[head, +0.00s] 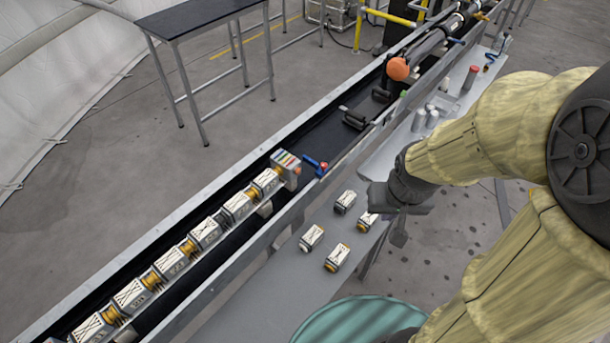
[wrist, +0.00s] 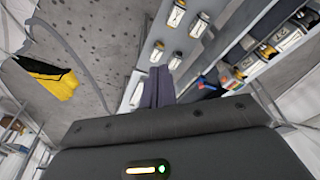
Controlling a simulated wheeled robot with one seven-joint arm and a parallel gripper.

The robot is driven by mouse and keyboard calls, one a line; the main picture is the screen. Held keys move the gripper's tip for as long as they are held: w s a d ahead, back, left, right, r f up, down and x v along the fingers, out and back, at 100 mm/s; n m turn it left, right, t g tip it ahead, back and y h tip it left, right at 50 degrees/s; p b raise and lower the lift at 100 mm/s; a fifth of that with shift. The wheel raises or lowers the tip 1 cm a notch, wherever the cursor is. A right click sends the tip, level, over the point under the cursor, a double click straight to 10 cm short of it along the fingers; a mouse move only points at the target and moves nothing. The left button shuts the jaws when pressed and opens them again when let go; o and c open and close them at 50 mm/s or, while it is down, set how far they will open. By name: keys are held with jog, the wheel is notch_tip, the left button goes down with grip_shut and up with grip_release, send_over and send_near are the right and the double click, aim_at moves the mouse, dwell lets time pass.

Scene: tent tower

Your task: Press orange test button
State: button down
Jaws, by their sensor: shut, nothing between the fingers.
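No part that I can surely name as the orange test button shows. A round orange knob or cap (head: 398,69) sits at the end of a dark tube in the far part of the long trough, in the head view. A block with coloured stripes (head: 286,160) stands at the end of the row of modules; its small details are too small to read. My gripper (head: 398,232) hangs over the right edge of the grey side shelf, well apart from the orange cap. In the wrist view its two fingers (wrist: 158,86) are together and hold nothing.
A row of white-and-gold modules (head: 205,232) lies in the long trough (head: 165,248). Several loose modules (head: 312,237) stand on the side shelf (head: 275,290) near my gripper. A green round drum top (head: 350,322) is at the front. A dark-topped table (head: 195,18) stands behind.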

aim_at(299, 172)
jog(key=w+f+m+t+y+b, duration=0.1)
jog(key=w+f+m+t+b, duration=0.3)
jog(key=w+f+b, duration=0.75)
jog(key=w+a+f+m+t+y+b, duration=0.4)
jog(key=w+a+f+y+b, duration=0.2)
jog(key=f+y+b, duration=0.3)
jog(key=a+y+b, duration=0.1)
jog(key=y, duration=0.2)
jog(key=shift+w+a+f, duration=0.1)
jog(key=x, duration=1.4)
jog(key=shift+w, duration=0.1)
